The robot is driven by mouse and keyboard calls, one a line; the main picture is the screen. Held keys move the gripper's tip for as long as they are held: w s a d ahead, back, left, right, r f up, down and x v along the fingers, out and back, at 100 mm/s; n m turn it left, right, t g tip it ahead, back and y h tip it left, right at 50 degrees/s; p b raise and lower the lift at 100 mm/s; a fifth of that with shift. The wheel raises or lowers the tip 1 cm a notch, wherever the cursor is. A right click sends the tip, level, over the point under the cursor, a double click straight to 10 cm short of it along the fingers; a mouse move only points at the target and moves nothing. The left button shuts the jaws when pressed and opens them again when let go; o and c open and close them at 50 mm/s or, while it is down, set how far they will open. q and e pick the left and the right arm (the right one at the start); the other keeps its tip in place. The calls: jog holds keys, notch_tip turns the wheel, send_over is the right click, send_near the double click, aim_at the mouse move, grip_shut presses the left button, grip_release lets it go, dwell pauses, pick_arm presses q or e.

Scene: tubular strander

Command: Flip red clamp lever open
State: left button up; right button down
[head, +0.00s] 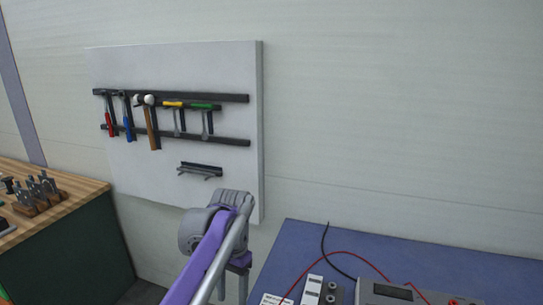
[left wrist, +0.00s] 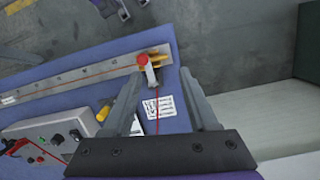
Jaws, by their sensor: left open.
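In the left wrist view the red clamp lever (left wrist: 142,59) is small, at the end of a grey ruled rail (left wrist: 75,78), beside a yellow part (left wrist: 160,57). A thin red wire runs down from it. My left gripper (left wrist: 160,78) is open, its two grey fingers apart. The lever appears ahead, near the left fingertip; I see no clear contact and cannot judge the distance. The lever does not show in the head view, where a purple and grey arm link (head: 215,240) of mine is seen. My right gripper is in neither view.
A blue bench (head: 300,245) carries a grey instrument (head: 405,295) with red and black leads. A yellow handle (left wrist: 103,113) and a white label (left wrist: 158,107) lie near the rail. A white tool board (head: 225,75) hangs behind; a wooden workbench (head: 75,185) stands left.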

pick_arm(q)
jog(key=s+a+f+n+t, duration=0.2)
jog(key=s+a+f+t, duration=0.2)
jog(key=s, duration=0.5)
jog(key=s+a+f+n+t, duration=0.3)
jog(key=s+a+f, duration=0.1)
jog(key=s+f, duration=0.5)
jog(key=shift+s+a+f+n+t, duration=0.15)
jog(key=shift+s+a+n+t, duration=0.15)
jog(key=shift+t, duration=0.1)
jog(key=shift+w, duration=0.1)
